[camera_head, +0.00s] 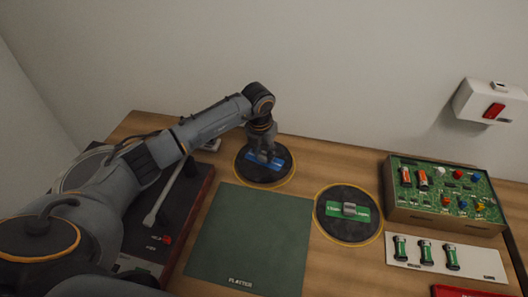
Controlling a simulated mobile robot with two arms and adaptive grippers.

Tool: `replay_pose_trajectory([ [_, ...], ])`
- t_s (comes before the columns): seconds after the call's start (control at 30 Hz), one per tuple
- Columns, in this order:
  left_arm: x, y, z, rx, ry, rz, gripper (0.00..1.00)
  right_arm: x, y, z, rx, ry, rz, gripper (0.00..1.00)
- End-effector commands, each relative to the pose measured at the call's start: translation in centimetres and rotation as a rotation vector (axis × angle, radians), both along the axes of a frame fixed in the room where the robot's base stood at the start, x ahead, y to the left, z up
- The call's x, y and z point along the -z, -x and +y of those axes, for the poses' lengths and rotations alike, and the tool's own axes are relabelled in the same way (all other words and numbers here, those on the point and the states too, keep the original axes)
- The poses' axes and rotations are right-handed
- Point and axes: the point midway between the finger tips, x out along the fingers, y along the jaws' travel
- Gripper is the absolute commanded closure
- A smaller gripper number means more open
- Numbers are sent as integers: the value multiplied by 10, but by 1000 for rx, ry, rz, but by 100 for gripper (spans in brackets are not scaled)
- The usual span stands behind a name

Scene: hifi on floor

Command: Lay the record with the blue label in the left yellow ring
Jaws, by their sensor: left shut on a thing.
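The black record with the blue label (281,171) is at the left yellow ring (266,187), at the back of the wooden table. The ring's yellow edge shows mainly along the record's front. My left gripper (264,155) points down over the record's middle and is shut on it, covering part of the blue label. Whether the record rests on the table or hangs just above it, I cannot tell. My right gripper is not in view.
A second record with a green label and grey grip (348,235) lies in the right yellow ring (380,232). A green mat (250,240) lies in front. A turntable (180,215) is partly behind my left arm. A circuit board box (440,218) stands right, behind a white card (485,262).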

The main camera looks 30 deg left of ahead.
Motion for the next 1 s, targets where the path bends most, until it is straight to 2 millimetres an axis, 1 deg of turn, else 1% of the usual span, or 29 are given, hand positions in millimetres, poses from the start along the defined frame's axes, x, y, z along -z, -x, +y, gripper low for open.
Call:
replay_pose_trajectory([
  [1.0,12,0,0,-1,0,0,100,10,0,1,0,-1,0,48],
])
